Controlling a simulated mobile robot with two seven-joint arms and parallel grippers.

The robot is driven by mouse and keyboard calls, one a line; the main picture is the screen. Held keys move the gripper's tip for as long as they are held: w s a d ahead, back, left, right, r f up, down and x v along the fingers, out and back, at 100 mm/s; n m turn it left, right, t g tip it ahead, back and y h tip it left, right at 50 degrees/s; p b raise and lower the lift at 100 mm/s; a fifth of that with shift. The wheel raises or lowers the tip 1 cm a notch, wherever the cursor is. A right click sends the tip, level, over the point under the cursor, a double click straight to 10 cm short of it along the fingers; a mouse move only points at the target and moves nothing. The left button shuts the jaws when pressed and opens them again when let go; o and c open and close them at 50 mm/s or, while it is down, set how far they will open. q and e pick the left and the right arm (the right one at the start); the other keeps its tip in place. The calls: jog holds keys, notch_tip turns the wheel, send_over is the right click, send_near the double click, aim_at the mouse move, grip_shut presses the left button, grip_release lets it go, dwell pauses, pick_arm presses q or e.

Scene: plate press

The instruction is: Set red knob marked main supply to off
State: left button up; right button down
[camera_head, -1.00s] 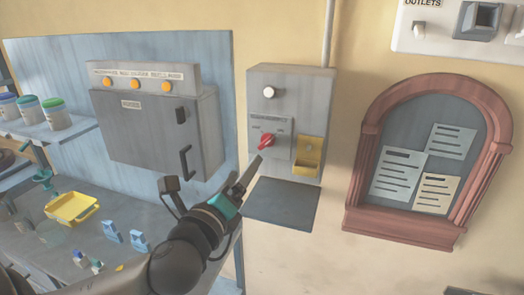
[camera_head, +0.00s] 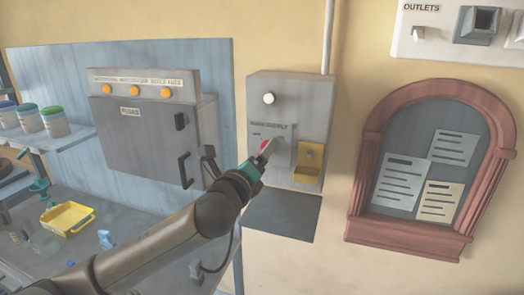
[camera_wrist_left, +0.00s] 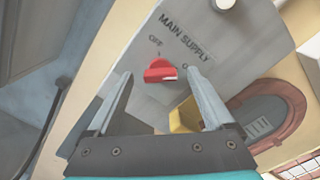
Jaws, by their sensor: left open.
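The red knob (camera_wrist_left: 160,71) is on a grey plate (camera_wrist_left: 183,45) lettered MAIN SUPPLY in the left wrist view. OFF is printed at the upper left of the knob; a second label is mostly hidden by a finger. In the head view only a bit of the red knob (camera_head: 265,146) shows beside my gripper. My left gripper (camera_head: 267,150) is in front of the knob. In the left wrist view its two fingers (camera_wrist_left: 160,85) are open, one on each side of the knob, with gaps between them and the knob. My right gripper is in neither view.
The grey supply box (camera_head: 318,100) has a white round button (camera_head: 269,98) above and a yellow holder (camera_head: 309,165) at the right. A dark shelf (camera_head: 282,215) is below it. The fuse cabinet (camera_head: 145,135) stands left, and a red-framed notice board (camera_head: 365,190) hangs right.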

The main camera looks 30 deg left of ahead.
pick_arm(q)
jog(key=shift+x, duration=0.95)
jog(key=shift+c, duration=0.2)
jog(key=c, duration=1.3)
